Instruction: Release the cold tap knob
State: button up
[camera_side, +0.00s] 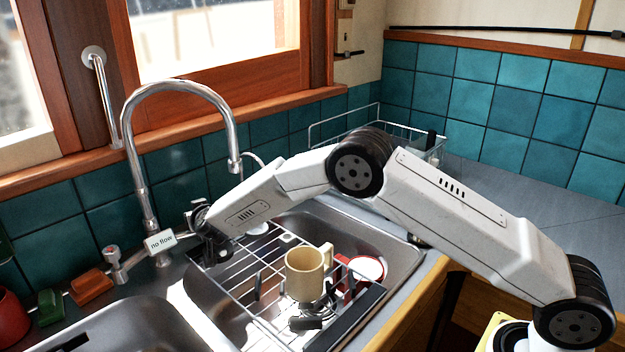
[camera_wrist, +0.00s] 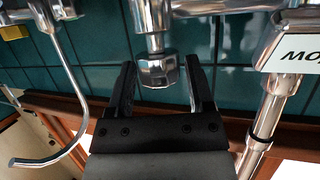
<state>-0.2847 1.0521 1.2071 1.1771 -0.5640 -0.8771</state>
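The cold tap knob (camera_wrist: 157,74) is a faceted chrome knob in the middle of the wrist view. My gripper (camera_wrist: 160,64) is open around it, one black finger on each side, with a narrow visible gap at both. In the side view, my gripper (camera_side: 201,230) is at the right-hand tap knob (camera_side: 197,210), which it partly hides. The chrome tap (camera_side: 145,180) has a tall curved spout. The other tap knob (camera_side: 112,254), with a red mark, stands at the left.
A "no flow" sign (camera_side: 160,241) hangs at the tap base. Under my arm, a wire rack (camera_side: 238,285) in the sink holds a beige mug (camera_side: 304,273) and a red-and-white item (camera_side: 365,270). Green (camera_side: 49,306) and orange (camera_side: 91,286) blocks lie left.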

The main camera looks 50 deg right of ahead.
jog(key=shift+o, duration=0.5)
jog(key=shift+s, duration=0.15)
jog(key=v, duration=0.7)
jog(key=shift+s, duration=0.25)
jog(key=shift+a+r, duration=0.1)
jog(key=s+d+n+g+y, duration=0.1)
jog(key=s+d+g, duration=0.2)
jog(key=s, duration=0.9)
jog(key=s+d+f+n+g+y, duration=0.1)
jog(key=s+d+g, duration=0.3)
jog(key=s, duration=0.7)
jog(key=s+d+f+n+g+y, duration=0.1)
jog(key=s+d+g, duration=0.2)
jog(key=s, duration=0.9)
jog(key=d, duration=0.3)
jog(key=shift+s+d+f+y, duration=0.25)
jog(key=shift+s+d+y, duration=0.05)
jog(key=shift+y, duration=0.1)
